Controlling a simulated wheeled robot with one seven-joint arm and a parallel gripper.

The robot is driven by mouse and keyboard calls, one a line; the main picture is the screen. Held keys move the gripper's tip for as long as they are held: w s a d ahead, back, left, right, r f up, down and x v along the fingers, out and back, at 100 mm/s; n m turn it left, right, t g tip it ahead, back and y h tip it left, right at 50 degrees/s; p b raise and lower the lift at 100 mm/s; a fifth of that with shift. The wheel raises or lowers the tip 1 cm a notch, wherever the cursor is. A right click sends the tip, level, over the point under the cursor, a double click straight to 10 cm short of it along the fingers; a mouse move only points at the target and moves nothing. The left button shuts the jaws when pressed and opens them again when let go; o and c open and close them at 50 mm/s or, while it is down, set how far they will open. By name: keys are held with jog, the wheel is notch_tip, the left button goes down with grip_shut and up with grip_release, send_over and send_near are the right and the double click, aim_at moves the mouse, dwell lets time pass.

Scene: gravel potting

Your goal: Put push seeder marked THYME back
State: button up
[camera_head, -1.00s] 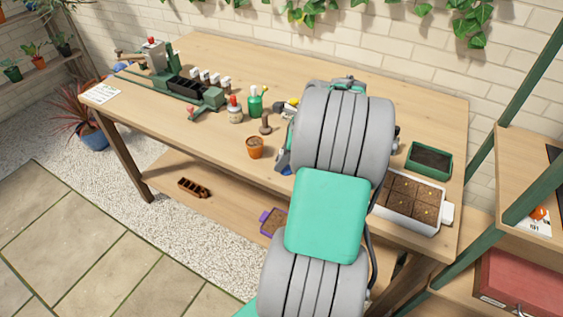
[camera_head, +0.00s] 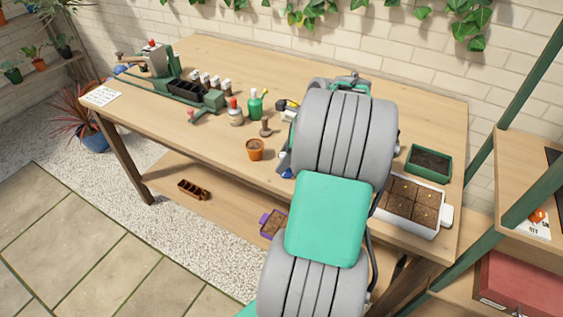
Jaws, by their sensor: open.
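My arm crosses the middle of the view and reaches over the wooden potting bench (camera_head: 330,74). My gripper is hidden behind its thick grey links, so its fingers do not show. Small blue, teal and black-yellow parts (camera_head: 287,174) peek out at the left edge of the arm. I cannot tell whether they are tools or part of my gripper. No THYME marking is readable, and I cannot pick out the push seeder with certainty. Several white-capped small containers (camera_head: 204,79) stand in a row behind a black tray on the green bench machine (camera_head: 213,99).
On the bench stand a terracotta pot (camera_head: 255,150), a green bottle (camera_head: 255,104), a red-capped bottle (camera_head: 235,112), a white tray with soil cells (camera_head: 438,231) and a green soil box (camera_head: 429,172). A purple container (camera_head: 264,219) sits below. The bench's left front is mostly clear.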

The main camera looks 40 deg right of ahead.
jog(key=p+v, duration=0.3)
jog(key=v, duration=0.7)
jog(key=w+a+r+n+h, duration=0.1)
jog(key=w+a+n, duration=0.3)
jog(key=a+n, duration=1.1)
jog(key=s+a+f+n+h, duration=0.1)
jog(key=s+a+n, duration=0.2)
jog(key=a+n, duration=0.3)
jog(key=s+a+f+n+h, duration=0.1)
jog(key=s+a+n, duration=0.3)
jog(key=a, duration=0.5)
jog(key=f+n, duration=0.1)
jog(key=n, duration=0.1)
jog(key=shift+s+n, duration=0.2)
jog(key=shift+n, duration=0.2)
jog(key=shift+d, duration=0.1)
